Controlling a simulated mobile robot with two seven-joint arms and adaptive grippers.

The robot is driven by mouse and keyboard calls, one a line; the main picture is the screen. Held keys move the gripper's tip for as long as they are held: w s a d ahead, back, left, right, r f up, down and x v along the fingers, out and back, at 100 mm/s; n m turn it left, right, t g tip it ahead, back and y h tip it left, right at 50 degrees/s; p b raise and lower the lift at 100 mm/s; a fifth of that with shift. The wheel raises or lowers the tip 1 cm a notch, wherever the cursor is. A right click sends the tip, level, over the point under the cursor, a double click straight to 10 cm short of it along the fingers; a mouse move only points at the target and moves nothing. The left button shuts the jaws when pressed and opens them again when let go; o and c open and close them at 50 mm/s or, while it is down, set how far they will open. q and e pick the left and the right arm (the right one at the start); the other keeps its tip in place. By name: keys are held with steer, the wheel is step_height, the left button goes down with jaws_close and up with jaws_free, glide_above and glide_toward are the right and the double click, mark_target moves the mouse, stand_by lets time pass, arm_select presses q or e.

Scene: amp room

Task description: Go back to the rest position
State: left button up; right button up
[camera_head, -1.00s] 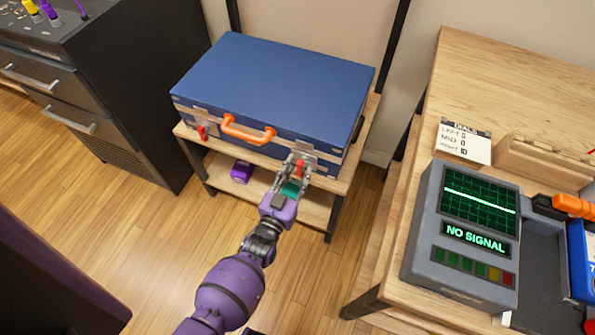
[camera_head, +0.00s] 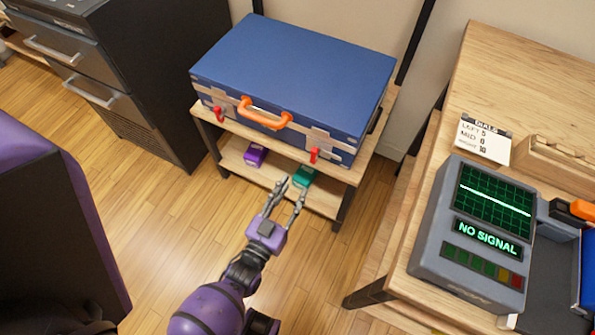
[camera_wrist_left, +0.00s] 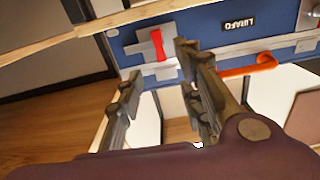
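My left gripper (camera_head: 291,190) is open and empty, in front of the shelf stand and below the blue case. Its two fingers stand apart in the left wrist view (camera_wrist_left: 158,72). The blue case (camera_head: 295,75) lies closed on the stand's top, with an orange handle (camera_head: 262,114) and two red latches on its front. The left latch (camera_head: 218,113) and right latch (camera_head: 314,155) are both clear of the gripper. A red latch also shows beyond the fingers in the left wrist view (camera_wrist_left: 158,46). My right gripper is not in view.
Purple (camera_head: 255,155) and teal (camera_head: 303,177) boxes sit on the lower shelf (camera_head: 237,147). A black drawer cabinet (camera_head: 130,75) stands left. A wooden table (camera_head: 535,75) at right holds a "NO SIGNAL" monitor (camera_head: 475,232). Open floor (camera_head: 165,235) lies left of my arm.

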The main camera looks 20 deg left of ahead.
arm_select(q)
steer(key=shift+s, duration=0.15)
stand_by(0.4)
steer(key=s+a+f+g, duration=0.15)
steer(key=s+g, duration=0.45)
steer(key=s, duration=0.8)
steer(key=s+a+f+g, duration=0.1)
steer(key=s+f+g, duration=0.3)
steer(key=s, duration=1.1)
steer(key=w+r+p, duration=0.3)
steer(key=r+p, duration=0.7)
steer(key=w+r+p, duration=0.3)
steer(key=r+p, duration=0.7)
steer(key=shift+r+t, duration=0.2)
steer(key=shift+t, duration=0.1)
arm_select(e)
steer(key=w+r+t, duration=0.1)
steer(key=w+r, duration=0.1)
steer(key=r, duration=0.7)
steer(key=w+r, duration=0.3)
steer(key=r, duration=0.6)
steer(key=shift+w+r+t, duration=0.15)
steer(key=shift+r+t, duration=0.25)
